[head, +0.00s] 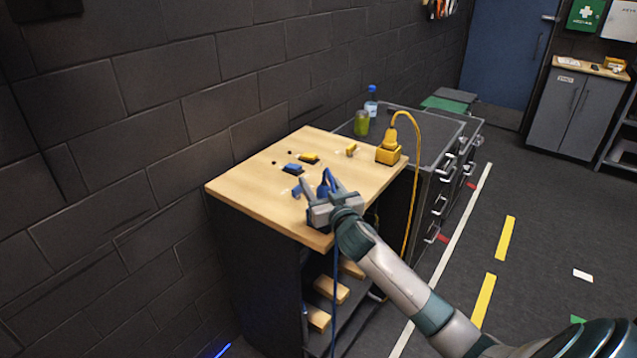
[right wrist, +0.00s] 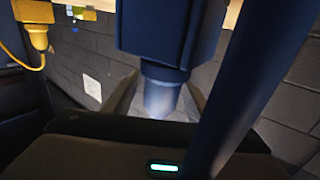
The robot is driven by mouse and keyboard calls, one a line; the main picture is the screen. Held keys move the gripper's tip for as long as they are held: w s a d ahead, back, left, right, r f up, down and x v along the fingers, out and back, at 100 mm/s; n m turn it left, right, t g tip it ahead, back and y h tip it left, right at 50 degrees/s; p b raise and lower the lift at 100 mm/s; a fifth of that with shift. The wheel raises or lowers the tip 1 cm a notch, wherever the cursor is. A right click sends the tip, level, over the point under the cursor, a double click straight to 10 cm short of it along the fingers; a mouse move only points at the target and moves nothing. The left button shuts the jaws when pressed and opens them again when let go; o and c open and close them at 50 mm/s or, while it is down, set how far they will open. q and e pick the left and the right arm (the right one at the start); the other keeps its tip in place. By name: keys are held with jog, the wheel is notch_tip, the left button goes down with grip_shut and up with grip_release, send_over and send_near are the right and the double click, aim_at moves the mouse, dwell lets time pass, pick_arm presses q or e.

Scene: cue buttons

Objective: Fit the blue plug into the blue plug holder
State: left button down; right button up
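The blue plug (head: 323,189) is near the front edge of the wooden worktop, mostly hidden by my right gripper (head: 319,188). In the right wrist view its round blue neck (right wrist: 163,95) is between the two fingers, with visible gaps, so the gripper looks open around it. Above the neck is a wide blue block (right wrist: 168,30); I cannot tell whether this is the plug's body or the blue plug holder. A thick blue cable (right wrist: 245,75) crosses close to the camera; it hangs down in front of the cabinet in the head view (head: 334,280). My left gripper is not in view.
The wooden worktop (head: 250,187) carries a flat blue piece (head: 291,169), a small blue piece (head: 297,191), a flat yellow piece (head: 308,157) and a small yellow piece (head: 351,149). A yellow plug block (head: 388,153) with a cable stands at the right. A brick wall (head: 160,80) is behind.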

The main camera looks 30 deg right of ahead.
dwell(0.3)
jog(key=s+a+b, duration=0.3)
jog(key=s+b, duration=0.1)
jog(key=s, duration=1.3)
jog(key=shift+a+b, duration=0.2)
jog(key=shift+b, duration=0.15)
